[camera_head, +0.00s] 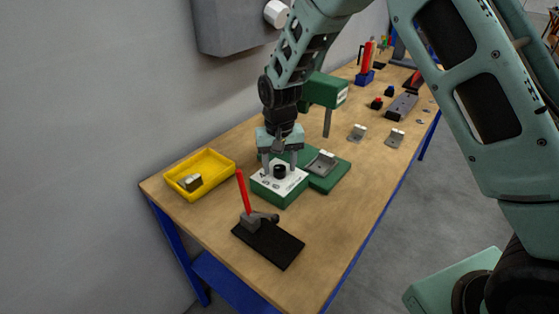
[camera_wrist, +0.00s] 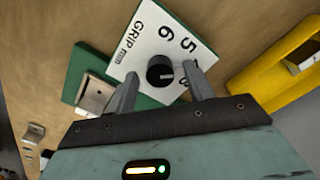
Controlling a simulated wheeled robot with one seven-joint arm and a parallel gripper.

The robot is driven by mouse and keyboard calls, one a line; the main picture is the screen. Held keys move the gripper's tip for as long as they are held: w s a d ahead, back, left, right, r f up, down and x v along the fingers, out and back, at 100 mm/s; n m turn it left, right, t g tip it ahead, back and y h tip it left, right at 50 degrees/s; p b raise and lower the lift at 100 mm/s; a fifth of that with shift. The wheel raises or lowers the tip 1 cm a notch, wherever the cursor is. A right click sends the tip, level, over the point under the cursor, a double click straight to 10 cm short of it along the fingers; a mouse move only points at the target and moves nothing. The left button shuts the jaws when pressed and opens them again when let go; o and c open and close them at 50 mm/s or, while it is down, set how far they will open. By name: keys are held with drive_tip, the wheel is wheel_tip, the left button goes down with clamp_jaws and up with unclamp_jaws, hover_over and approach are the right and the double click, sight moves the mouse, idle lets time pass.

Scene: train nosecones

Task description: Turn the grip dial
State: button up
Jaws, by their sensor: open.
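The grip dial (camera_head: 280,171) is a small black knob on the white top plate of a green box (camera_head: 283,196) on the workbench. In the wrist view the dial (camera_wrist: 160,71) shows a light pointer line towards the right, and the plate (camera_wrist: 150,38) reads "GRIP" with the numbers 5 and 6; other marks are partly hidden. My gripper (camera_head: 280,163) is above the box, pointing down. In the wrist view its two fingers (camera_wrist: 162,85) are apart, one on each side of the dial, with gaps visible. I cannot tell how far the fingertips are above the plate.
A green press (camera_head: 325,92) stands directly behind the box, with a metal part on its base. A yellow tray (camera_head: 213,165) holding a metal part is at left. A red-handled clamp on a black plate (camera_head: 268,245) stands close in front. Metal brackets (camera_head: 357,132) lie farther back.

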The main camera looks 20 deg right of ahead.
sight(279, 168)
wheel_tip(279, 168, up, 18)
drive_tip(key=b, duration=0.2)
drive_tip(key=shift+f, duration=0.25)
